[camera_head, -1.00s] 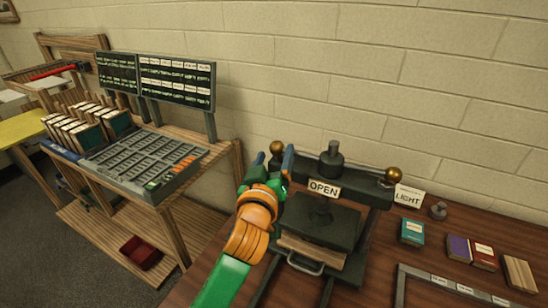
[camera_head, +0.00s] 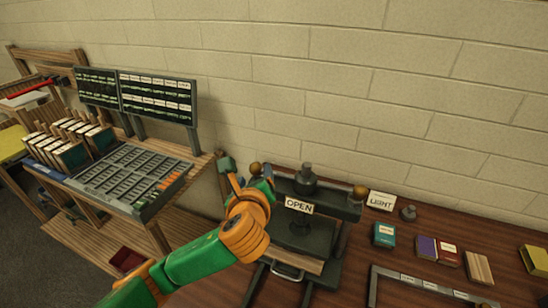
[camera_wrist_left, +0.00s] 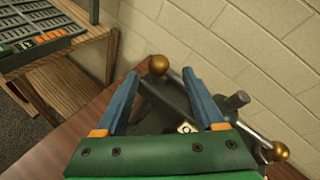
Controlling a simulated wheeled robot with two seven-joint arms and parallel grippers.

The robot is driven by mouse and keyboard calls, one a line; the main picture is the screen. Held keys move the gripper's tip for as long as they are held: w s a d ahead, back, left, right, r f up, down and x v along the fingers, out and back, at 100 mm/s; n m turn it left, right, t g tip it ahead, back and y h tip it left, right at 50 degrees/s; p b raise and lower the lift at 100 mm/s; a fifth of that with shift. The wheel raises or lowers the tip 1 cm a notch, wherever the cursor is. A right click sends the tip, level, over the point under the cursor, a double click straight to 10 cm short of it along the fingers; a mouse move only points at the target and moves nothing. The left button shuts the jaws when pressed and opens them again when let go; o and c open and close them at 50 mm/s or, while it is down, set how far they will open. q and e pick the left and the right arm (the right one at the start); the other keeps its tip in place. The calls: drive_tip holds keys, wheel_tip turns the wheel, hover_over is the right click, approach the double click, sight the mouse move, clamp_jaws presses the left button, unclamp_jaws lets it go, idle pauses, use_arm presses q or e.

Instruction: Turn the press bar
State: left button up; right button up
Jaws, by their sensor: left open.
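The press stands on the wooden table, a dark frame with an "OPEN" sign (camera_head: 299,205) on its front. The press bar runs across its top, with a brass ball at its left end (camera_head: 255,168) and another at its right end (camera_head: 360,191). My left gripper (camera_head: 246,172) is open beside the left ball. In the left wrist view, the left ball (camera_wrist_left: 158,65) shows between the open fingertips (camera_wrist_left: 159,75); I cannot tell whether they touch it. The bar's right ball (camera_wrist_left: 280,151) lies beyond the right finger. My right gripper is not in view.
A "LIGHT" card (camera_head: 381,201), small coloured boxes (camera_head: 384,235) and a flat frame (camera_head: 430,285) are right of the press. A shelf unit with a sloped type tray (camera_head: 130,175) and dark boards (camera_head: 157,98) stands at left. A block wall is close behind.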

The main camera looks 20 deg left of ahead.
sight(255, 171)
use_arm(q)
drive_tip(key=shift+w+a+f+m, duration=0.1)
drive_tip(key=shift+w+a+m, duration=0.15)
drive_tip(key=shift+w+m, duration=0.05)
drive_tip(key=p+x, duration=0.1)
drive_tip(key=x, duration=0.5)
drive_tip(key=shift+a+f, duration=0.15)
drive_tip(key=shift+f, duration=0.05)
drive_tip(key=shift+s+r, duration=0.1)
clamp_jaws()
idle(0.7)
